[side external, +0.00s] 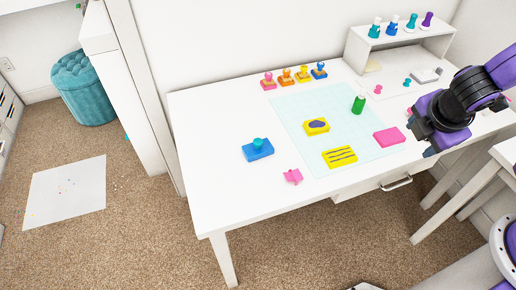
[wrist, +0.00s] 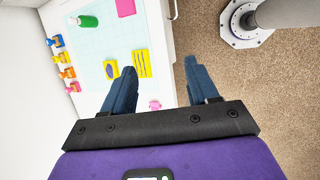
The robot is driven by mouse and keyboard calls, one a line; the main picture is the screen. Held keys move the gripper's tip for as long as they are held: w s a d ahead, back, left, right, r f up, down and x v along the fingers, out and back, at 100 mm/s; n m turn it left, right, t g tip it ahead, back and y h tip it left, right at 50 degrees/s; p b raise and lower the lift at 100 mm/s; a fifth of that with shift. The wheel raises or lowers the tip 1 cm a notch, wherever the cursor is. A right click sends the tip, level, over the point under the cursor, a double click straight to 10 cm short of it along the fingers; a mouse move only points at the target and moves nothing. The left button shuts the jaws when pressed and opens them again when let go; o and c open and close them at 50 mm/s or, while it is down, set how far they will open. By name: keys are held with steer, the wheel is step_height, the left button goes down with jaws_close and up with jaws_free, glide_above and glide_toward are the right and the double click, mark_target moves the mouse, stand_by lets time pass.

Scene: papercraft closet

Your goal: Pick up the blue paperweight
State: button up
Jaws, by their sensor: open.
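The blue paperweight (side external: 258,149), a blue block with a round teal knob on top, sits on the left front part of the white desk (side external: 212,187) in the side view. I cannot make it out in the wrist view, where my gripper may hide it. My gripper (side external: 424,146) is above the right part of the desk, far to the right of the paperweight. In the wrist view my gripper (wrist: 160,68) has its two dark fingers wide apart with nothing between them.
Yellow blocks (side external: 340,157), a pink block (side external: 389,137), a green bottle (side external: 358,104) and a pink piece (side external: 293,176) lie right of the paperweight. Several stamps (side external: 303,75) stand along the back. A white shelf (side external: 401,40) stands at back right.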

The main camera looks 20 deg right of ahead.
steer(key=w+a+f+n+t+h, duration=0.2)
steer(key=w+a+f+n+t, duration=0.15)
steer(key=w+a+n, duration=0.35)
steer(key=n+t+y, duration=0.6)
steer(key=n, duration=0.6)
glide_toward(258, 141)
steer(key=x, duration=0.4)
steer(key=shift+w+a+f, duration=0.1)
steer(key=shift+w+a, duration=0.05)
steer(key=shift+w, duration=0.05)
steer(key=shift+x, duration=2.85)
steer(key=shift+c, duration=0.2)
jaws_close()
